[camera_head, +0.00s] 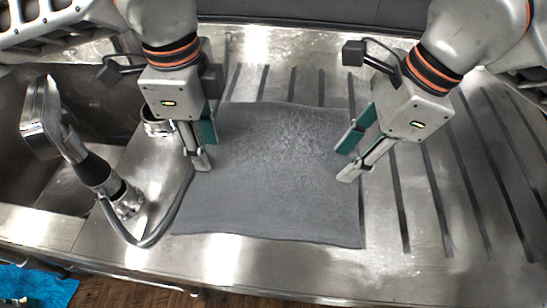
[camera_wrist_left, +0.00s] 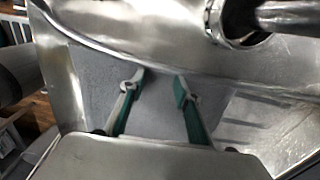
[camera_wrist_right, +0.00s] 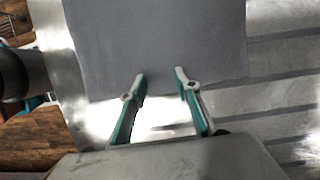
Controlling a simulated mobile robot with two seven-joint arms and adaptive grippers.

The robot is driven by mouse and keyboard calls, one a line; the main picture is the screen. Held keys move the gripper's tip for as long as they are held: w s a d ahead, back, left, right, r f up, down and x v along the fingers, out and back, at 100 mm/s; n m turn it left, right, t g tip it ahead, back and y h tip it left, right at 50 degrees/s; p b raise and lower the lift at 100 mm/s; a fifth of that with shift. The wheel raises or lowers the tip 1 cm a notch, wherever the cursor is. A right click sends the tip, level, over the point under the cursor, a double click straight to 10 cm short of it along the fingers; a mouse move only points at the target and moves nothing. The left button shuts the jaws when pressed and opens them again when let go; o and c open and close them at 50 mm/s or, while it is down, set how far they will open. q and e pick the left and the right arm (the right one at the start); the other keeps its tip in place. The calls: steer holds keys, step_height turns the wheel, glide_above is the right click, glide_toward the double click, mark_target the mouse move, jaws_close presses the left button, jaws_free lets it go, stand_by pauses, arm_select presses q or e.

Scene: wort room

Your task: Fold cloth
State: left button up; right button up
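A dark grey cloth (camera_head: 275,190) lies spread flat on the steel drainboard, its near edge slightly wavy. It also shows in the left wrist view (camera_wrist_left: 155,105) and the right wrist view (camera_wrist_right: 155,45). My left gripper (camera_head: 205,152) is over the cloth's left side, fingers apart with nothing between them; its fingertips show in the left wrist view (camera_wrist_left: 161,74). My right gripper (camera_head: 346,165) is at the cloth's right edge, fingers apart and empty; its fingertips show in the right wrist view (camera_wrist_right: 160,72). I cannot tell whether either touches the cloth.
A sink (camera_head: 75,165) is at the left, with a metal faucet (camera_head: 85,165) and its hose (camera_head: 150,238) beside the cloth's left edge. The grooved drainboard (camera_head: 460,200) is clear to the right. A blue cloth (camera_head: 35,287) lies low at the front left.

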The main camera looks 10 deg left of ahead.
arm_select(q)
steer(key=shift+f, duration=0.35)
steer(key=shift+c, duration=0.4)
arm_select(e)
steer(key=shift+f, duration=0.35)
steer(key=shift+c, duration=0.4)
arm_select(q)
steer(key=c, duration=0.6)
arm_select(e)
steer(key=c, duration=0.6)
arm_select(q)
steer(key=shift+f, duration=0.1)
jaws_close()
arm_select(e)
steer(key=shift+f, duration=0.15)
jaws_close()
steer(key=shift+s, duration=0.1)
